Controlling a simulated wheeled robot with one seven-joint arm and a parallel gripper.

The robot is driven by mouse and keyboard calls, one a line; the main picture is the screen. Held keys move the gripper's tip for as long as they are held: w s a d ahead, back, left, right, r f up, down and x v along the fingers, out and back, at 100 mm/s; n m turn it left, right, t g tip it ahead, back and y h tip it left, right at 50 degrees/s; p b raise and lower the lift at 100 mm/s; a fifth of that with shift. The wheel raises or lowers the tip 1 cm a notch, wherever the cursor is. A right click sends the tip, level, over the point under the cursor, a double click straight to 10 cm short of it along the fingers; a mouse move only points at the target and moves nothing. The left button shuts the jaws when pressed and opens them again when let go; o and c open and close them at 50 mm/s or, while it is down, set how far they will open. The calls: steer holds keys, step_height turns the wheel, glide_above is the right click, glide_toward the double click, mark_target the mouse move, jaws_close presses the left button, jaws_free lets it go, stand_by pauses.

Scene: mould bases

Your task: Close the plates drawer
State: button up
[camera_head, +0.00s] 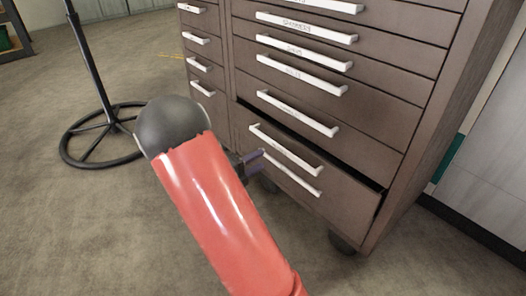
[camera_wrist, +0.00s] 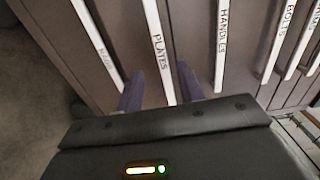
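The plates drawer stands partly pulled out low in the brown cabinet in the head view, with a dark gap above its front. Its white handle (camera_head: 286,150) shows there, and the handle labelled PLATES (camera_wrist: 157,45) is also in the wrist view. My gripper (camera_head: 254,161) is at the left end of the low handles, mostly hidden behind my red arm. In the wrist view its two purple fingers (camera_wrist: 161,88) are apart, one on each side of the PLATES handle. I see no finger clearly pressing on the handle.
The HANDLES handle (camera_wrist: 222,45) is right of the fingers, and another labelled handle (camera_wrist: 97,45) is left. The lowest handle (camera_head: 292,174) lies just below the plates handle. A black stand base (camera_head: 90,150) is on the floor at left. Carpet is clear at front left.

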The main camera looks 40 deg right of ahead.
mark_target(279, 149)
steer(key=d+b, duration=0.1)
steer(key=d, duration=0.6)
steer(key=shift+w+d, duration=0.15)
steer(key=shift+d, duration=0.15)
jaws_close()
